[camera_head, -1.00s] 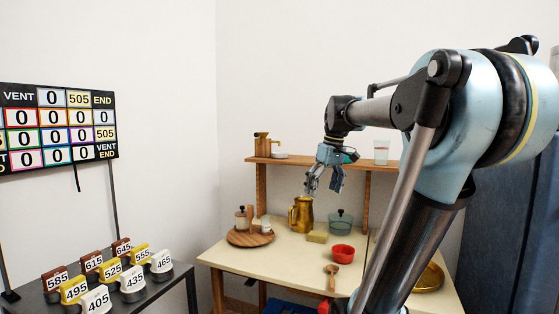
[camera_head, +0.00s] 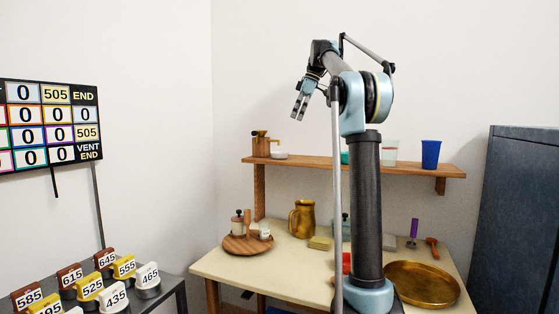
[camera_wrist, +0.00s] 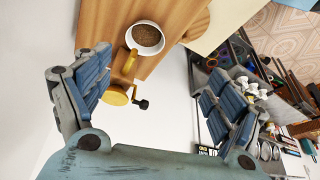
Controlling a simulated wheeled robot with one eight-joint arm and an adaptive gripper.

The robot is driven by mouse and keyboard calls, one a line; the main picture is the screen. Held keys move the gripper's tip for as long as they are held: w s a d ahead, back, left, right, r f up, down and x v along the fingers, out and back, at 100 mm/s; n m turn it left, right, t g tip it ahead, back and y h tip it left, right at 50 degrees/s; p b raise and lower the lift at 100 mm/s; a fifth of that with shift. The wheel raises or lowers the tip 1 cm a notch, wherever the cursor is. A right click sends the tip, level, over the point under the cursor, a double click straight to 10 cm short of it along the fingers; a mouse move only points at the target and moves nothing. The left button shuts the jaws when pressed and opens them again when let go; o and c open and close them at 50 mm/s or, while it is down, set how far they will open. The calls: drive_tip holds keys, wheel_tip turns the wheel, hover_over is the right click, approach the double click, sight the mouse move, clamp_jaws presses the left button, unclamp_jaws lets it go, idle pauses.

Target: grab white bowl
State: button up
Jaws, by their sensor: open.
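The white bowl (camera_head: 279,155) sits small on the left part of the wooden shelf (camera_head: 315,162). In the wrist view the white bowl (camera_wrist: 160,45) is near the top, and brown stuff shows inside it. The wooden grinder (camera_head: 261,144) stands just left of the bowl; in the wrist view the grinder (camera_wrist: 121,76) has a black crank. My gripper (camera_head: 299,112) is raised above shelf level, up and right of the bowl in the head view. In the wrist view my gripper (camera_wrist: 160,98) has its fingers wide apart with nothing between them.
Below, the table (camera_head: 225,266) holds a brass jug (camera_head: 302,219), a round wooden tray (camera_head: 236,249) and a brass pan (camera_head: 422,302). A blue cabinet (camera_head: 515,220) stands at right.

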drive_tip(key=w, duration=0.2)
drive_tip(key=n, duration=0.1)
hover_over(285, 158)
drive_tip(key=w, duration=0.1)
drive_tip(key=f, duration=1)
drive_tip(key=shift+w+a+f, duration=0.1)
drive_tip(key=shift+w, duration=0.1)
drive_tip(key=shift+x, duration=2.65)
drive_tip(key=shift+w+f, duration=0.1)
drive_tip(key=shift+w, duration=0.1)
drive_tip(key=c, duration=1.2)
drive_tip(key=shift+c, duration=0.3)
